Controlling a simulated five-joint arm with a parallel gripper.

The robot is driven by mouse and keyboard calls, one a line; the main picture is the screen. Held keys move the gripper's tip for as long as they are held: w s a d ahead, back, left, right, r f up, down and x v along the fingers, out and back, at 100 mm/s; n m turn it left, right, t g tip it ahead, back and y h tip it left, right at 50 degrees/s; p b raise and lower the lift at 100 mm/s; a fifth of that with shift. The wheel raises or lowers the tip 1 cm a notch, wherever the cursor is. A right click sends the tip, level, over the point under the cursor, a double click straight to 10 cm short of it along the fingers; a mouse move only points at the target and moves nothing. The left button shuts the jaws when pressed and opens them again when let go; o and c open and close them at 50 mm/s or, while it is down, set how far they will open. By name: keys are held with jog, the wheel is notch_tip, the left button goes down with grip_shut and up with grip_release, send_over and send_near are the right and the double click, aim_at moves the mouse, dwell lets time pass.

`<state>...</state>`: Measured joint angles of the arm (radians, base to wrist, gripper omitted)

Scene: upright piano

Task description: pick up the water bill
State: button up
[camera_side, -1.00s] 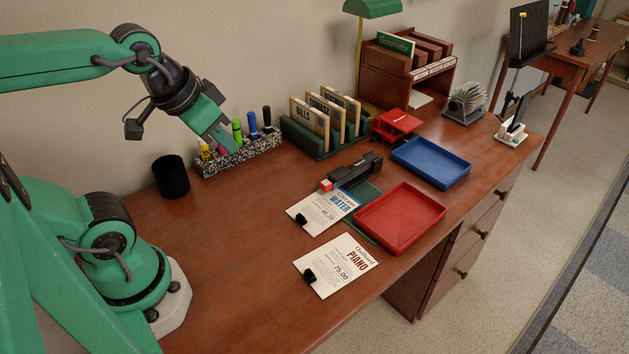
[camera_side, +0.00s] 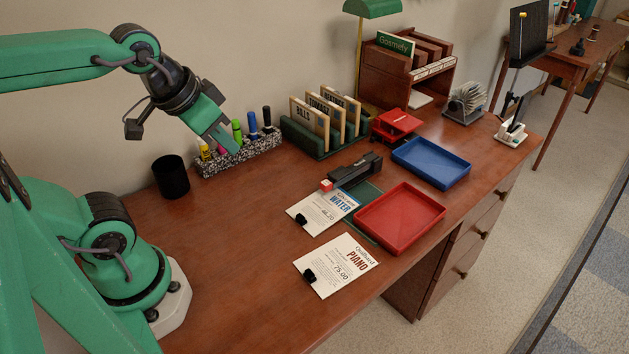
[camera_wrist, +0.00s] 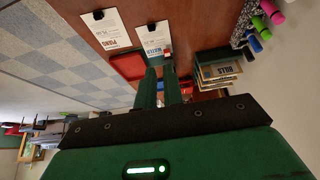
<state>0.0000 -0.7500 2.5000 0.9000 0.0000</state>
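The water bill (camera_side: 323,212) is a white sheet with blue "WATER" lettering and a black clip at its near-left corner. It lies flat on the desk, partly on a green mat, left of the red tray. In the wrist view the water bill (camera_wrist: 154,40) shows upside down beyond the fingers. My gripper (camera_side: 228,143) hangs in the air at the upper left, in front of the pen holder and well away from the bill. In the wrist view my gripper (camera_wrist: 160,68) shows two green fingers close together with nothing visible between them.
The piano bill (camera_side: 335,266) with a black clip lies nearer. A red tray (camera_side: 436,224), a stapler (camera_side: 355,172) and a blue tray (camera_side: 460,178) are close by. A bills rack (camera_side: 292,137), pen holder (camera_side: 240,158) and black cup (camera_side: 171,178) stand behind.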

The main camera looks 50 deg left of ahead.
jog(key=o, duration=0.7)
jog(key=shift+w, duration=0.15)
jog(key=g, duration=0.6)
send_near(297, 216)
jog(key=shift+a+f, duration=0.1)
jog(key=shift+f, duration=0.3)
jog(key=shift+f, duration=1.3)
